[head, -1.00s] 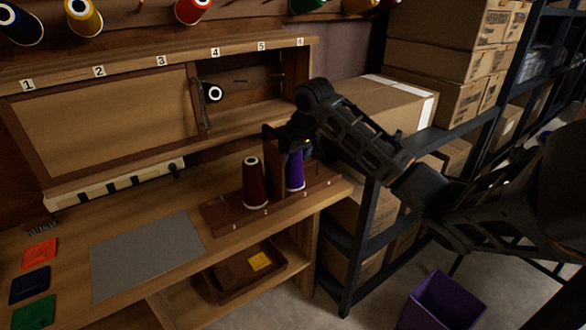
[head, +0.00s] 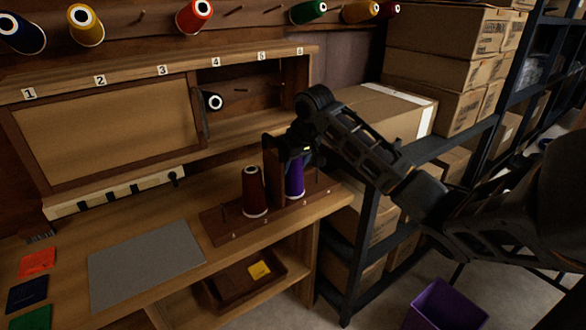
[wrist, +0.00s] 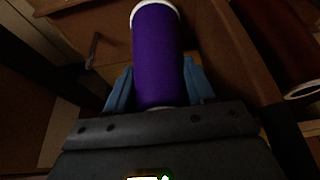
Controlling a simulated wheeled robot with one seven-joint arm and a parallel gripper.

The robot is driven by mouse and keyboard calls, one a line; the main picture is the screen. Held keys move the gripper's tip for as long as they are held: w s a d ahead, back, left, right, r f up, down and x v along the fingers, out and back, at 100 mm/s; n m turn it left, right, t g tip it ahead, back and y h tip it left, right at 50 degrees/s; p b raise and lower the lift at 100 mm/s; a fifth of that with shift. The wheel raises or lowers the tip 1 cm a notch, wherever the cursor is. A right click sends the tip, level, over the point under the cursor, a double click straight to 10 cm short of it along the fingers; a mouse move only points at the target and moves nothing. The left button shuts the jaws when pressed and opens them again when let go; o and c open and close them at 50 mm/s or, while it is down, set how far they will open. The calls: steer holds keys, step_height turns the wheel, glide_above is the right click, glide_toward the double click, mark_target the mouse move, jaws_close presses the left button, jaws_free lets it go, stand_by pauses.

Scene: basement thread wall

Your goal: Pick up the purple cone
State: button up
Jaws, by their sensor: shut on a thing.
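The purple cone (head: 295,178) stands upright at the numbered wooden peg rack (head: 226,228) on the bench, just right of the dark red cone (head: 254,190). My gripper (head: 296,158) reaches down over it from above and is shut on its upper part. In the wrist view the purple cone (wrist: 158,55) lies between the two blue fingertips of my gripper (wrist: 158,88), with its white base rim at the far end. I cannot tell whether its base touches the rack. The dark red cone (wrist: 290,50) shows at the right edge of the wrist view.
A wooden upright (head: 272,170) stands close behind the cones. A numbered cabinet with a sliding panel (head: 105,130) holds a dark cone (head: 212,101) in its open part. A cardboard box (head: 385,112) and shelving are at right. A grey mat (head: 145,258) lies on the bench.

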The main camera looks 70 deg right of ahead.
step_height(320, 180, up, 18)
steer(key=shift+f, duration=0.15)
stand_by(0.3)
steer(key=shift+d, duration=0.1)
stand_by(0.3)
